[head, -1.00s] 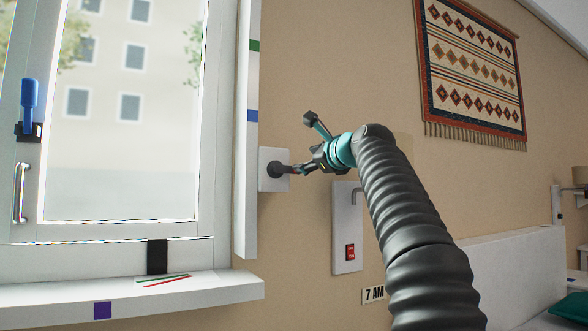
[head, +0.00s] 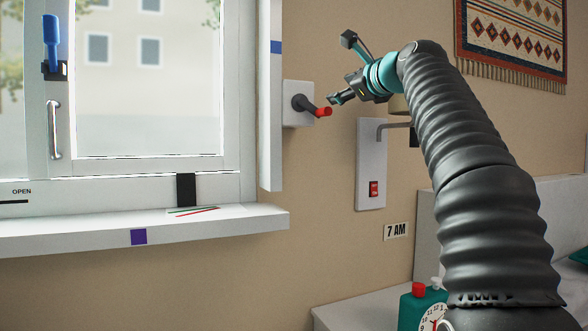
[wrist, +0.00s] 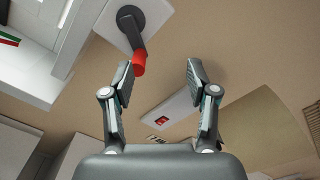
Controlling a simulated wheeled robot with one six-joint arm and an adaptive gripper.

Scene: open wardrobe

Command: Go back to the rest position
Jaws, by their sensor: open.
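My gripper (head: 338,97) is open and empty in the head view, just right of a wall crank with a dark arm and a red knob (head: 323,112). A small gap shows between the fingertips and the knob. In the wrist view my gripper (wrist: 160,85) has its two fingers spread apart. The red knob (wrist: 139,64) sits near the left fingertip, with the crank's white wall plate (wrist: 108,28) behind it. From this view I cannot tell whether the left finger touches the knob.
A window with a blue handle (head: 51,38) and white sill (head: 80,231) is at left. A switch panel (head: 370,165) with a red switch and a metal lever is below my gripper. A woven hanging (head: 515,40) is upper right.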

